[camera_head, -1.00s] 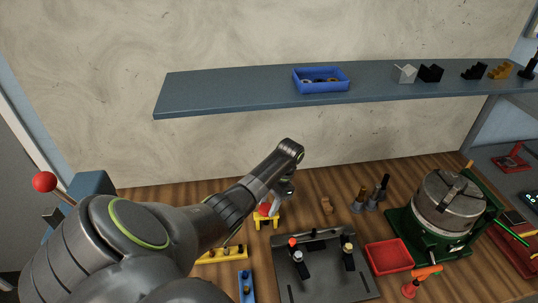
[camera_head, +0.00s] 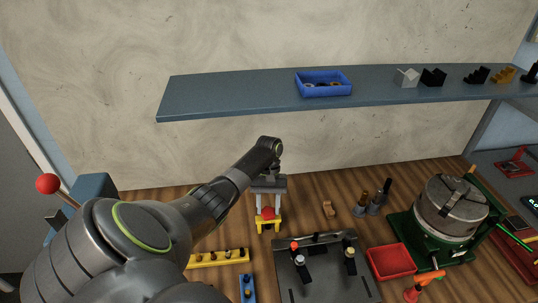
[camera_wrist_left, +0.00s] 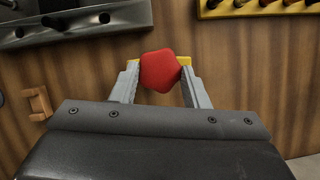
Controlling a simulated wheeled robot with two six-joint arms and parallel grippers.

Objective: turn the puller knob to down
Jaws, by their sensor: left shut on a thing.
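The puller is a small yellow stand (camera_head: 268,226) with a red knob (camera_head: 267,213) on top, on the wooden bench. In the left wrist view the red knob (camera_wrist_left: 161,70) is a rounded, faceted lump with bits of yellow behind it. My left gripper (camera_head: 268,208) reaches down over the puller, its two grey fingers one on each side of the knob. It is shut on the knob, and the fingertips also show against its sides in the left wrist view (camera_wrist_left: 160,72). Most of the stand is hidden behind the knob there. My right gripper is in neither view.
A yellow rack (camera_head: 219,259) and a blue rack (camera_head: 247,289) lie nearer. A green-framed drum machine (camera_head: 450,215) stands right. A shelf (camera_head: 230,94) hangs above.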

